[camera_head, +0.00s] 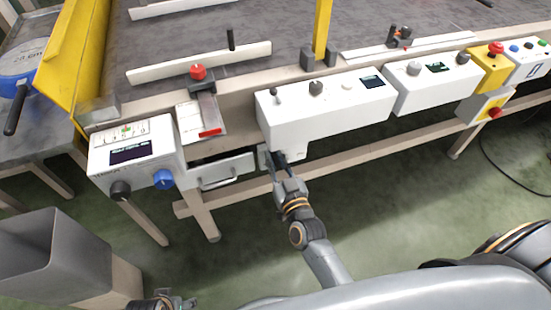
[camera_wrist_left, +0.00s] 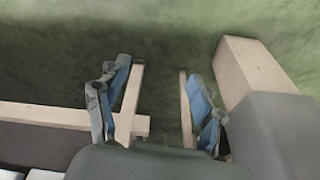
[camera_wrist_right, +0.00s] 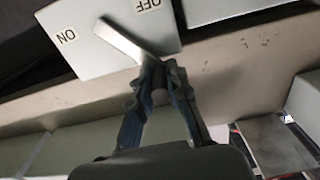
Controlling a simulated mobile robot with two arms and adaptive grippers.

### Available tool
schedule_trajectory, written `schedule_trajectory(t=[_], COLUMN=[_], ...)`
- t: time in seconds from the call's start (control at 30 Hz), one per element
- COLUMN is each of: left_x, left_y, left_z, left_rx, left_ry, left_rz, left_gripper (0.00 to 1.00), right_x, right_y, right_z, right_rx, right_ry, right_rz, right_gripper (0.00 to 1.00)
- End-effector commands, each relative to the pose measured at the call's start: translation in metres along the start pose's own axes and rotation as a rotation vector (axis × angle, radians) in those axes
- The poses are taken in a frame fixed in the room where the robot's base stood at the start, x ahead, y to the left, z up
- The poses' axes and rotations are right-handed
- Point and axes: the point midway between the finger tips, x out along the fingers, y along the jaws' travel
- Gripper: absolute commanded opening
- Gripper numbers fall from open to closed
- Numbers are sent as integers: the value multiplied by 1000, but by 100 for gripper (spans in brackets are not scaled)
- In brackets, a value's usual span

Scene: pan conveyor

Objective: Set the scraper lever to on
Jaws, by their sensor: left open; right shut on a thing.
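The scraper lever (camera_wrist_right: 122,42) is a flat silver bar on a pale box face (camera_wrist_right: 85,55) in the right wrist view. An ON label (camera_wrist_right: 67,37) is to the left of it and an OFF label (camera_wrist_right: 148,4) is above it. My right gripper (camera_wrist_right: 157,68) is shut on the lever's lower end, at the box's lower edge. In the head view my right gripper (camera_head: 276,161) is below a white control box (camera_head: 330,112); the lever cannot be made out there. My left gripper (camera_wrist_left: 160,105) is open and empty over the floor; its hand shows at the head view's bottom edge (camera_head: 165,303).
A white panel with a blue knob (camera_head: 163,179) and a drawer (camera_head: 222,172) are left of my right gripper. A wooden rail (camera_head: 240,190) runs beneath. A grey bin (camera_head: 55,255) stands at the lower left. Green floor lies open in front.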

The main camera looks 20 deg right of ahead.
Motion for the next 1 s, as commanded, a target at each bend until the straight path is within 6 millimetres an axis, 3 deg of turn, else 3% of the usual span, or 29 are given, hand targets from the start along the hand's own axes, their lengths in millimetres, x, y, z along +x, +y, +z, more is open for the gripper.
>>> schedule_trajectory(t=[0.23,0.7,1.0], left_x=[0,63,84], left_y=[0,3,5], left_z=[-1,45,68], left_rx=[0,7,11], left_ry=[8,-47,-59], left_rz=[0,5,7], left_gripper=[67,67,67], right_x=[0,0,0], right_y=[2,23,44], right_z=[-2,-14,-14], right_rx=[24,333,620], right_ry=[0,-1,-1], right_rz=[0,-2,0], right_gripper=[0,0,0])
